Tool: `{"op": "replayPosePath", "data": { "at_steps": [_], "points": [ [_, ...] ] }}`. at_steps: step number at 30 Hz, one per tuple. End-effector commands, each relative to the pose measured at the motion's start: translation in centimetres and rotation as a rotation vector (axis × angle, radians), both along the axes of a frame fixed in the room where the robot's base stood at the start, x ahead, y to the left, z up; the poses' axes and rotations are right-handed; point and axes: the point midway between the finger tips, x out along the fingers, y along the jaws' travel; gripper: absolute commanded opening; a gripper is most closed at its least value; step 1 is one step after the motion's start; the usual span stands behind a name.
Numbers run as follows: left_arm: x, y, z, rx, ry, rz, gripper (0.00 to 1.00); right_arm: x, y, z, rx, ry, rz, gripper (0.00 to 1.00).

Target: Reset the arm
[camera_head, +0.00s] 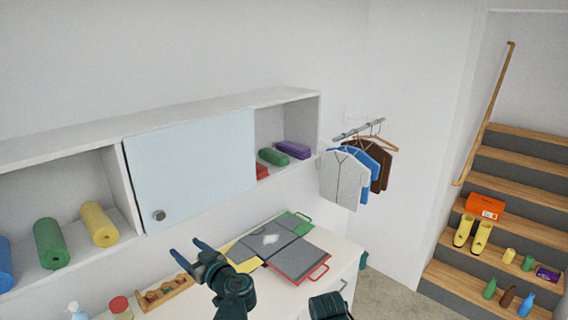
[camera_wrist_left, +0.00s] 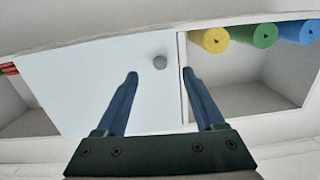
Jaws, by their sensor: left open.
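My left gripper (camera_head: 184,247) is raised in front of the wall cabinet, below its pale blue door (camera_head: 190,165). Its two fingers are apart with nothing between them. In the left wrist view the open fingers (camera_wrist_left: 160,74) point at the door, and the round grey knob (camera_wrist_left: 160,62) shows between and just beyond the fingertips. The knob also shows in the head view (camera_head: 159,215), apart from the fingers. The door covers the middle of the cabinet. A dark part of my body shows at the bottom; the right gripper's fingers do not show.
The counter below holds folders (camera_head: 270,245), a wooden rack (camera_head: 165,292) and a jar (camera_head: 120,308). Clothes (camera_head: 345,178) hang right; stairs (camera_head: 500,230) lie beyond.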

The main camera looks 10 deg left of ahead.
Motion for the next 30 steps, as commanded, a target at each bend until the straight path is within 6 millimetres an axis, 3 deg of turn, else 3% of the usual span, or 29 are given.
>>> {"op": "replayPosePath", "data": {
  "at_steps": [1, 5, 8, 12, 15, 18, 22, 25, 30],
  "points": [
    [-0.3, -0.6, -3.1, -0.026, 0.060, 0.006, 0.70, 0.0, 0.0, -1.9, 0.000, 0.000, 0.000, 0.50],
    [-1.8, -3.3, -11.6, -0.121, 0.323, 0.003, 0.70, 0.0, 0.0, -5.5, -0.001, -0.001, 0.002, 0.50],
    [-3.5, -6.4, -18.1, -0.200, 0.564, -0.049, 0.70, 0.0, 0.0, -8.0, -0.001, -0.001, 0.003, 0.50],
    [-6.4, -11.8, -26.2, -0.298, 0.903, -0.204, 0.70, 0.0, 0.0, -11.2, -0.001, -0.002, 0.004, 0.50],
    [-8.9, -16.1, -30.8, -0.354, 1.125, -0.361, 0.70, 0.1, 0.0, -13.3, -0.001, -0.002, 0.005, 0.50],
    [-11.3, -19.9, -34.1, -0.393, 1.307, -0.532, 0.70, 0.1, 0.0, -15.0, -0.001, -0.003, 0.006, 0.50],
    [-14.0, -23.8, -36.5, -0.422, 1.470, -0.727, 0.70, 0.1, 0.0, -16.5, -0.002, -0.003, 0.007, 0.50],
    [-15.2, -25.5, -37.3, -0.431, 1.537, -0.829, 0.70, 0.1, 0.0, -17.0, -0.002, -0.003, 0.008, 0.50],
    [-15.9, -26.4, -37.4, -0.436, 1.573, -0.887, 0.70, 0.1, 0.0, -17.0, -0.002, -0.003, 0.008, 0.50]
  ]
}}
